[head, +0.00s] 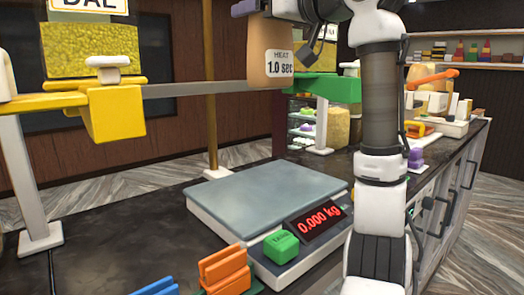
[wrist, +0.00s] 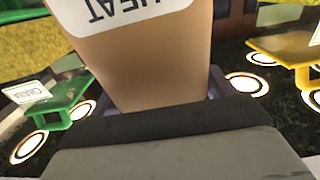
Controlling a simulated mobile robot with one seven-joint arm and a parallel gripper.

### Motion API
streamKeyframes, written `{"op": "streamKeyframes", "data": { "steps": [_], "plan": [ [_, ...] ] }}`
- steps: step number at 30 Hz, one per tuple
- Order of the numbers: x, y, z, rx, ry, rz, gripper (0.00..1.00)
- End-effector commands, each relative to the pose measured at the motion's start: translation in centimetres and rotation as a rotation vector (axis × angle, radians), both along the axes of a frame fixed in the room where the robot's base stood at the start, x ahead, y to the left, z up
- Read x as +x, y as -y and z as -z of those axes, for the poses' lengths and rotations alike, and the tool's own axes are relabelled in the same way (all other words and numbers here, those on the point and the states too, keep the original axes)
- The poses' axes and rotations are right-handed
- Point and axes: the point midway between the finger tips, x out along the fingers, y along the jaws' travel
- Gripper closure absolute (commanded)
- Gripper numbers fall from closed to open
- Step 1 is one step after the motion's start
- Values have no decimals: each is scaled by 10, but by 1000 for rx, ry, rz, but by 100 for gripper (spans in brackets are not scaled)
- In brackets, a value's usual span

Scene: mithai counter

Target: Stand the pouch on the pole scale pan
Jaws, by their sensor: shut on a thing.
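The pouch (head: 267,60) is tan, with a white label reading "HEAT 1.0 sec" in the head view. It hangs upright in the air above the far part of the scale. My gripper (head: 268,12) is shut on its upper part; the fingertips are partly hidden at the top edge. In the wrist view the pouch (wrist: 150,70) fills the middle, its label upside down, between the jaws. The pole scale pan (head: 262,190) is a flat grey-blue plate, bare and empty. Its display (head: 318,221) reads 0.000 kg. A thin pole (head: 212,125) rises behind the pan.
A yellow dispenser (head: 115,112) stands left and a green one (head: 325,88) stands behind right, with a bar (head: 190,89) between them. A green block (head: 281,246) sits at the scale's front. Orange clips (head: 224,268) lie front left. The dark counter is clear left of the scale.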

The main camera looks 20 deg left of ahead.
Motion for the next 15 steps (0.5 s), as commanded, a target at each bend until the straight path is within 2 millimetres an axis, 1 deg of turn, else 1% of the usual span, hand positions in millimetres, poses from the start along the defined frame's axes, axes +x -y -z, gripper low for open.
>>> {"op": "streamKeyframes", "data": {
  "steps": [2, 5, 15],
  "plan": [
    [0, 0, 6, -1, -1, -1, 52],
    [1, 1, 23, -1, -2, 0, 52],
    [1, 0, 101, -1, -3, 0, 52]
  ]
}}
